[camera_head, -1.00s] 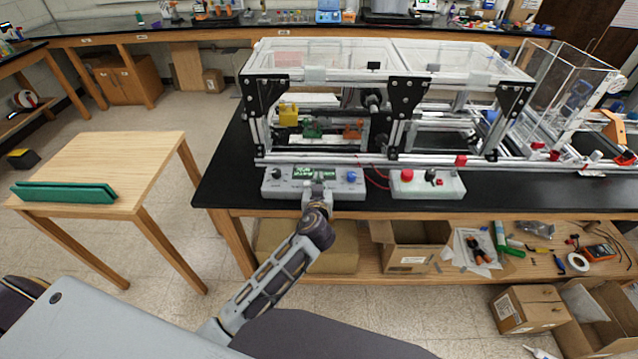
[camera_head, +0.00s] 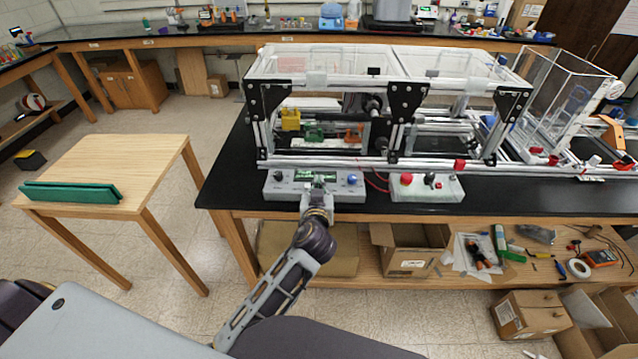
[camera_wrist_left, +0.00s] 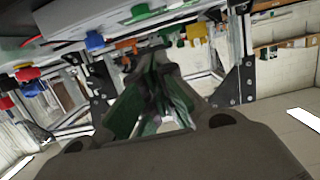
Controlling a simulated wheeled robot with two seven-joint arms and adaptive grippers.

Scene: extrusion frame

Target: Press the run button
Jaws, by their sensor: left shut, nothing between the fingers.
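A grey control box (camera_head: 290,189) sits at the black bench's front edge, with a green lit display, a black knob and a blue knob (camera_head: 352,179). Beside it on the right is a pale box (camera_head: 440,191) with a large red button (camera_head: 407,178), a black knob and a small red part. No label tells which is the run button. My left gripper (camera_head: 319,188) is at the grey box's front, below the display; contact cannot be told. In the left wrist view its fingers (camera_wrist_left: 155,95) are together and empty, with the blue knob (camera_wrist_left: 95,41) beyond. My right gripper is out of view.
An aluminium extrusion frame (camera_head: 330,163) with clear covers stands right behind the boxes. Red wires run near the gap between the boxes. A wooden table (camera_head: 130,160) with green bars stands to the left.

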